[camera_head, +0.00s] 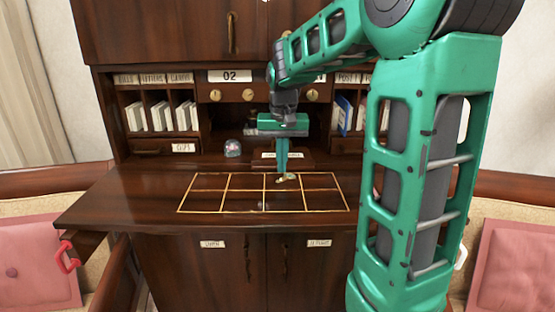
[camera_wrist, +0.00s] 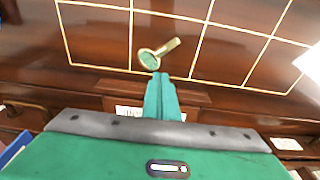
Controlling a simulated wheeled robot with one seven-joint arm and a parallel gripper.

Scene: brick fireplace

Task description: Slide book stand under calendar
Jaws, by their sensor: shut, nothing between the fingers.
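My gripper (camera_head: 282,173) is shut and empty, pointing down at the back edge of the gold-lined grid (camera_head: 222,190) on the desk top. Its closed green fingers show in the wrist view (camera_wrist: 161,78). A small brass piece with a round greenish face (camera_wrist: 149,61) lies on the grid just beyond the fingertips; it also shows in the head view (camera_head: 291,177). Whether they touch is unclear. A plate reading "02" (camera_head: 230,76) is on the cabinet above. I cannot tell which thing is the book stand, or whether the grid or the plate is the calendar.
A small dome-shaped object (camera_head: 232,148) stands at the back of the desk. A white label (camera_head: 268,155) is behind my fingers. Pigeonholes at left hold white booklets (camera_head: 158,116); a blue one (camera_head: 344,115) is at right. The desk's left part (camera_head: 130,195) is clear.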

